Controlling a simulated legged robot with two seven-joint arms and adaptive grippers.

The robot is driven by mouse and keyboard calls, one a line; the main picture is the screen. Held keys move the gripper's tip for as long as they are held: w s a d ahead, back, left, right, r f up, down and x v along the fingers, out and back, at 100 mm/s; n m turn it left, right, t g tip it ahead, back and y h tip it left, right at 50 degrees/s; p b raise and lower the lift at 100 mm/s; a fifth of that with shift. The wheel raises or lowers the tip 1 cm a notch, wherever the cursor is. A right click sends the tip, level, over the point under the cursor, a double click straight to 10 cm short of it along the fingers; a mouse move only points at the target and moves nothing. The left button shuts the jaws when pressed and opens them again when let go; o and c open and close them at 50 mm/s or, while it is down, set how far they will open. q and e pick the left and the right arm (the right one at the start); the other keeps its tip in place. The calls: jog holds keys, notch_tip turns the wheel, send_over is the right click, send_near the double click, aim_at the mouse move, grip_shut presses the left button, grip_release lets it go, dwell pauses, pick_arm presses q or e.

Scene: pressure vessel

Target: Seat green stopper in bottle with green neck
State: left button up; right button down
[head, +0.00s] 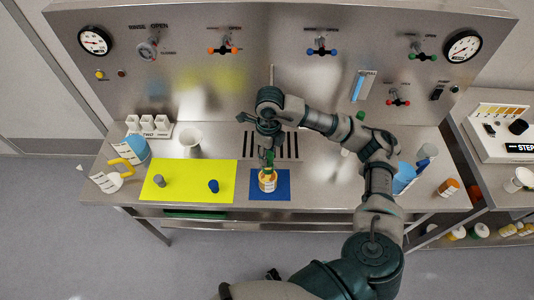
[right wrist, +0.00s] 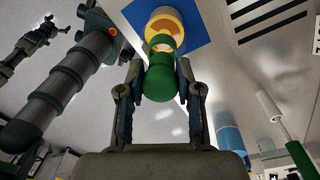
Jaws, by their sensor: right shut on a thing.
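The bottle (head: 268,183) is yellow-orange and white and stands on the blue mat (head: 285,190). In the right wrist view the bottle (right wrist: 166,22) has a green ring at its neck (right wrist: 163,42). My right gripper (head: 268,158) is above the bottle in the head view. In the right wrist view my right gripper (right wrist: 158,95) has its fingers on both sides of the green stopper (right wrist: 158,82) and is shut on it. The stopper is in line with the neck and very close to it; I cannot tell whether its tip is inside.
A yellow mat (head: 195,190) left of the blue one holds a grey stopper (head: 160,181) and a blue stopper (head: 213,186). A white beaker (head: 191,138) stands behind. A slotted vent (head: 285,146) lies behind the bottle. Blue and orange containers stand at the right.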

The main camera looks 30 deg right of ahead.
dwell(0.3)
jog(key=shift+f+b, duration=0.25)
jog(key=shift+b, duration=0.05)
jog(key=shift+f, duration=0.3)
jog(key=shift+f+b, duration=1.25)
jog(key=shift+b, duration=0.05)
jog(key=c, duration=0.7)
grip_release()
jog(key=shift+r, duration=0.1)
jog(key=r, duration=1.1)
jog(key=shift+w+d+r, duration=0.25)
jog(key=shift+d+r, duration=0.05)
jog(key=shift+r, duration=0.1)
